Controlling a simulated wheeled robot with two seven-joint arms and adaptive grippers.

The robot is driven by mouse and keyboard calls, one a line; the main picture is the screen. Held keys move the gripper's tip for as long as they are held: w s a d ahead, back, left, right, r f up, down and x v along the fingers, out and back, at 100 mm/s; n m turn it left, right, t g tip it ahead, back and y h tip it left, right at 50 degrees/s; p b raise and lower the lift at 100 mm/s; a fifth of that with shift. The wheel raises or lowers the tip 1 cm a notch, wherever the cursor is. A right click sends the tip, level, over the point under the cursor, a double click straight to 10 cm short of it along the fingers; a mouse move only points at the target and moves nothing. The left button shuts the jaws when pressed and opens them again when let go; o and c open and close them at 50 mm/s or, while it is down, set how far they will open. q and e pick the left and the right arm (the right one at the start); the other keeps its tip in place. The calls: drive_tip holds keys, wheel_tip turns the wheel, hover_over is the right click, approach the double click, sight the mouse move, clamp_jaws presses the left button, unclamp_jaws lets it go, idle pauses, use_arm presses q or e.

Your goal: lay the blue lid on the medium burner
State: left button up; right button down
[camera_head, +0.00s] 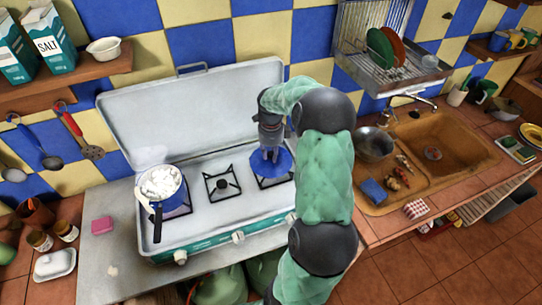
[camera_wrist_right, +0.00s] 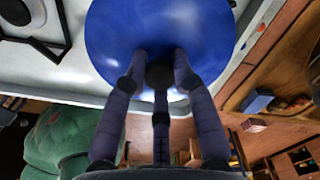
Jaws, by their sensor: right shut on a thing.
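The blue lid (camera_head: 273,166) is at the right-hand burner (camera_head: 262,182) of the white stove, covering much of its grate. I cannot tell whether it touches the grate. My right gripper (camera_head: 269,151) is shut on the lid's dark knob, coming from above. In the right wrist view the lid (camera_wrist_right: 115,35) fills the top middle, and the fingers (camera_wrist_right: 160,70) close around the knob. The middle burner (camera_head: 222,184) is bare. The left burner is mostly hidden under a blue pot (camera_head: 172,207) with white contents. My left gripper is not in view.
The stove's raised cover (camera_head: 190,110) stands behind the burners. The pot's dark handle (camera_head: 157,225) points to the front. A sink (camera_head: 440,140) with a metal bowl (camera_head: 374,144) is at the right. A pink sponge (camera_head: 102,225) lies on the left counter.

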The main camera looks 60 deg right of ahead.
sight(271, 154)
drive_tip(key=shift+f, duration=0.5)
drive_tip(key=shift+f, duration=0.35)
drive_tip(key=c, duration=1)
unclamp_jaws()
drive_tip(key=shift+r, duration=0.1)
drive_tip(key=shift+r, duration=0.5)
wheel_tip(271, 154, up, 12)
drive_tip(key=p, duration=0.1)
drive_tip(key=shift+f, duration=0.2)
